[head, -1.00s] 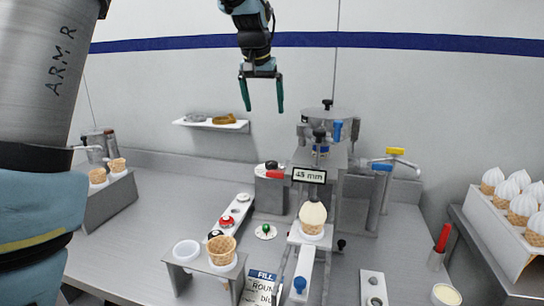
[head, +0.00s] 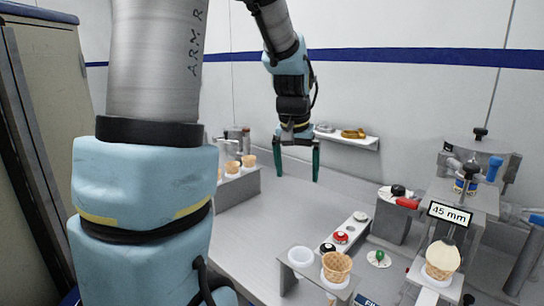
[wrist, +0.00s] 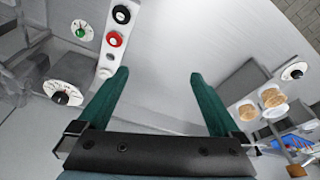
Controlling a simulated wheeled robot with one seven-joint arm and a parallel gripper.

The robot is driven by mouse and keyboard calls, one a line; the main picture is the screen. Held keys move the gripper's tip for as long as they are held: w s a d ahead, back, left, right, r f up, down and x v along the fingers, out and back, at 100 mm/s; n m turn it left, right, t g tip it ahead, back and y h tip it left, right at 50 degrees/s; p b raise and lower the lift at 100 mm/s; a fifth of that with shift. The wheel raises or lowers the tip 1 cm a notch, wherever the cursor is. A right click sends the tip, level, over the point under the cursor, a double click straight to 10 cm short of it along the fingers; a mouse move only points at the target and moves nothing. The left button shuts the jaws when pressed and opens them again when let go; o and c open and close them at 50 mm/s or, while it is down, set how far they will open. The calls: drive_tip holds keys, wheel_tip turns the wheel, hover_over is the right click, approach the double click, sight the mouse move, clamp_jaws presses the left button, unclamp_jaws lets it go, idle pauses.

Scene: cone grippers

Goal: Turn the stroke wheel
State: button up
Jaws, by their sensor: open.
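My gripper (head: 297,172) hangs open and empty above the counter, pointing down, left of the wall shelf in the head view. Its two green fingers also show apart in the wrist view (wrist: 159,75). A white disc with a black knob and red handle (head: 398,193) sits on a grey box beside the machine; it looks like the stroke wheel, but no label confirms it. A white dial with a black knob (wrist: 66,93), probably the same part, shows left of my fingers in the wrist view. A sign reads "45 mm" (head: 449,213). My gripper is well apart from the wheel.
A button strip (head: 344,236) with red and black buttons and a green-knobbed dial (head: 379,258) lie before the machine. A cone stand (head: 318,278) is nearer. More cones stand in a grey rack (head: 239,187). The counter below my gripper is largely clear.

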drive_tip(key=s+a+f+n, duration=0.1)
drive_tip(key=s+a+f, duration=0.1)
drive_tip(key=s+a, duration=0.1)
drive_tip(key=s+a+f+n, duration=0.1)
drive_tip(key=s+a+f, duration=0.2)
drive_tip(key=s+a, duration=0.1)
drive_tip(key=s+a+f+n+g, duration=0.1)
drive_tip(key=s+a+f, duration=0.2)
drive_tip(key=a, duration=0.3)
drive_tip(key=shift+s+y, duration=0.4)
drive_tip(key=shift+s, duration=0.25)
drive_tip(key=shift+c, duration=0.7)
drive_tip(key=shift+s+a+f, duration=0.1)
drive_tip(key=shift+s, duration=0.05)
drive_tip(key=shift+c, duration=0.8)
drive_tip(key=w+d+r+m+b, duration=0.1)
drive_tip(key=w+d, duration=0.5)
drive_tip(key=w, duration=0.1)
drive_tip(key=m+t+h+b, duration=0.2)
drive_tip(key=m+b, duration=0.1)
approach(398, 187)
drive_tip(key=p+x, duration=0.3)
drive_tip(key=x, duration=0.5)
drive_tip(key=shift+s+d+f, duration=0.1)
drive_tip(key=shift+f, duration=0.15)
drive_tip(key=shift+c, duration=0.3)
clamp_jaws()
